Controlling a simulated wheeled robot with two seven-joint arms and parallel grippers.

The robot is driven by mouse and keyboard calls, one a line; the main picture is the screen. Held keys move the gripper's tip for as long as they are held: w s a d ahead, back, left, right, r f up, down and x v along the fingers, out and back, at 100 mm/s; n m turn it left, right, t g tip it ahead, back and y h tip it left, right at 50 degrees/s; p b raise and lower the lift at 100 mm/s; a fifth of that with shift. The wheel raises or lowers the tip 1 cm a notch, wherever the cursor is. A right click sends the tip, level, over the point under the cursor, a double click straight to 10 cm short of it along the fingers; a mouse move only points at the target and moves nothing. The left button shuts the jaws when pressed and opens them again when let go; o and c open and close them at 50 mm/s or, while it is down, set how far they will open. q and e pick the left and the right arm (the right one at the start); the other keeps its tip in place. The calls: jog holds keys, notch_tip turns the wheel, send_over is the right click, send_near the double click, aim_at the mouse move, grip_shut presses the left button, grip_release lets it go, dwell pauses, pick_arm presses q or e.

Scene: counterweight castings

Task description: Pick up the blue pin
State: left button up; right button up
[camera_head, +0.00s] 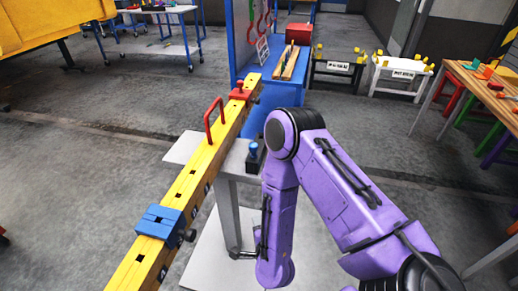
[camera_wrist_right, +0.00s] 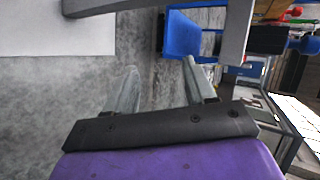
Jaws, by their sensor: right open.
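The blue pin (camera_head: 254,149) is small and stands upright in a dark block at the right edge of the grey pedestal top, beside the yellow beam (camera_head: 188,183). I cannot make the pin out in the right wrist view. My right gripper (camera_wrist_right: 160,70) is open in the right wrist view, with nothing between its two grey fingers and floor behind them. In the head view my purple right arm passes just right of the pin and bends down beside the pedestal; its gripper is not clearly visible there. My left gripper is in neither view.
The beam carries a blue slider (camera_head: 160,222), a red handle (camera_head: 213,121) and a red clamp (camera_head: 240,91). The grey pedestal (camera_head: 229,213) stands on a pale base plate. A blue rack (camera_head: 270,88) stands behind.

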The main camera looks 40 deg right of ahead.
jog(key=w+r+m+t+h, duration=0.2)
jog(key=w+r+m, duration=0.4)
jog(key=m, duration=0.2)
jog(key=m+h, duration=0.5)
jog(key=m, duration=0.8)
send_near(253, 154)
jog(key=shift+m+t, duration=0.3)
jog(key=shift+t, duration=0.1)
jog(key=p+x, duration=0.2)
jog(key=x, duration=0.3)
jog(key=p+x, duration=0.2)
jog(key=x, duration=0.3)
jog(key=shift+w+d+f, duration=0.1)
jog(key=shift+d+f, duration=0.1)
jog(key=shift+d, duration=0.2)
jog(key=shift+w+d+f, duration=0.1)
grip_shut()
